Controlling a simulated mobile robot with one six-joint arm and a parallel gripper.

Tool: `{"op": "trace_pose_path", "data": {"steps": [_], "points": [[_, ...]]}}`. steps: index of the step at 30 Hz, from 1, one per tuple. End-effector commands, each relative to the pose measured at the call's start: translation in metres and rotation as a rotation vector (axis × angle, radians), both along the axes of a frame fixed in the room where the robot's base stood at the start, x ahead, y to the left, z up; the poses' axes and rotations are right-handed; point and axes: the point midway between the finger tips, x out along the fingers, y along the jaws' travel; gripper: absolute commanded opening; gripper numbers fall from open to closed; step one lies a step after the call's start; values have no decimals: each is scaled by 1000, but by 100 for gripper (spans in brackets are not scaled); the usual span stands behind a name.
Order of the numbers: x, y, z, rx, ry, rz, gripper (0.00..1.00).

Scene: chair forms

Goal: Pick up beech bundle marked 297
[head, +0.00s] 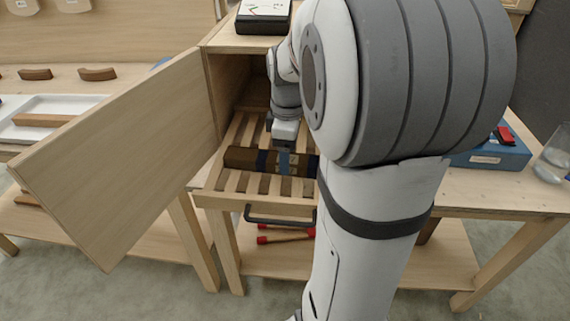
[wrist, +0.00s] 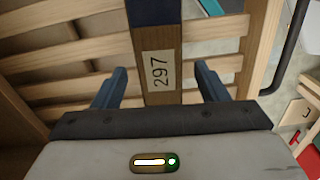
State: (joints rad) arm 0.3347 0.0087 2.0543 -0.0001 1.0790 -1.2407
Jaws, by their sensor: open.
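The beech bundle (head: 240,157) lies crosswise on the slatted pull-out tray (head: 270,203) of the open cabinet. It is dark brown with blue bands. In the wrist view the bundle (wrist: 157,103) runs up the middle, with a blue band at the top and a white label reading 297 (wrist: 158,70). My gripper (head: 284,160) is over the bundle, pointing down. In the wrist view my gripper (wrist: 161,82) is open, with one blue finger on each side of the bundle and gaps between. My arm hides the right end of the bundle in the head view.
The open cabinet door (head: 125,150) stands to the left of the tray. The tray has a dark front handle (head: 280,219). Red-ended sticks (head: 285,236) lie on the shelf below. A blue box (head: 490,155) and a glass (head: 553,155) stand on the right bench.

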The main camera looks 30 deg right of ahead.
Motion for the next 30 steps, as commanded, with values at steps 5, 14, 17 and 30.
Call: {"op": "trace_pose_path", "data": {"steps": [5, 14, 17, 30], "points": [[0, 0, -21, 1, 1, 0, 67], [0, 1, -22, 0, 0, 0, 64], [0, 1, -22, 0, 0, 0, 56], [0, 1, -22, -1, -1, 1, 20]]}}
